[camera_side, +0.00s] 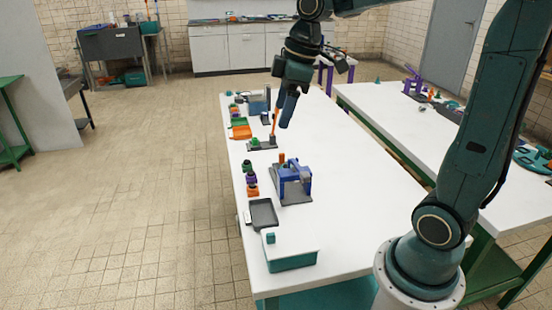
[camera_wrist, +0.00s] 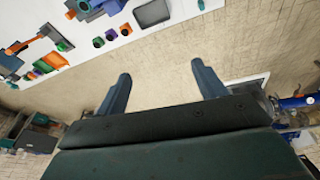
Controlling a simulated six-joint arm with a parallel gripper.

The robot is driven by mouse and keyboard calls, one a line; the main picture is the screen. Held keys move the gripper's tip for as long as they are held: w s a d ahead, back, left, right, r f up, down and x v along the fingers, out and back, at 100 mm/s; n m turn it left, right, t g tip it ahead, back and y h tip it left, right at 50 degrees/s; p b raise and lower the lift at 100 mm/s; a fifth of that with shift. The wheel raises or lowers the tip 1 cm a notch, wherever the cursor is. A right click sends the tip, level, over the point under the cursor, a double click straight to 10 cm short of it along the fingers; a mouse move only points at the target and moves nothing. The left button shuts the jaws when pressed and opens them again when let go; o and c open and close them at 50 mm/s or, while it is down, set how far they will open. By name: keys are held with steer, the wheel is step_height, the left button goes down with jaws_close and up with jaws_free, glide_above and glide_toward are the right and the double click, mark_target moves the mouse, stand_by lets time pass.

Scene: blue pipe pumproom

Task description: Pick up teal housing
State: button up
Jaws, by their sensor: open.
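My gripper (camera_side: 285,118) hangs above the far part of the white table, fingers pointing down. In the wrist view, its two blue-grey fingers (camera_wrist: 160,72) are wide apart with nothing between them. A small dark teal-green housing (camera_side: 247,165) stands at the table's left edge, at the far end of a short row with a purple and an orange one. It also shows in the wrist view (camera_wrist: 98,42), at the upper left, well away from the fingers. Another small teal block (camera_side: 271,238) sits on the teal-and-white box; I cannot tell which is meant.
A blue press-like fixture (camera_side: 294,182) stands mid-table. A grey tray (camera_side: 263,213) and the teal-and-white box (camera_side: 291,257) are nearer. An orange upright part (camera_side: 275,122) and coloured bins (camera_side: 240,132) are close to my gripper. The table's right half is mostly clear.

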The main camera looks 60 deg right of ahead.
steer(key=w+d+f+n+g, duration=0.1)
steer(key=w+d+f+n, duration=0.2)
steer(key=w+d, duration=0.25)
steer(key=n+g+y, duration=0.2)
steer(key=n+y, duration=0.1)
steer(key=n, duration=0.5)
glide_toward(286, 166)
steer(key=f, duration=0.1)
steer(key=shift+x, duration=3.95)
steer(key=shift+s+a+r, duration=0.1)
steer(key=shift+a, duration=0.05)
steer(key=c, duration=1.1)
steer(key=shift+r, duration=5.05)
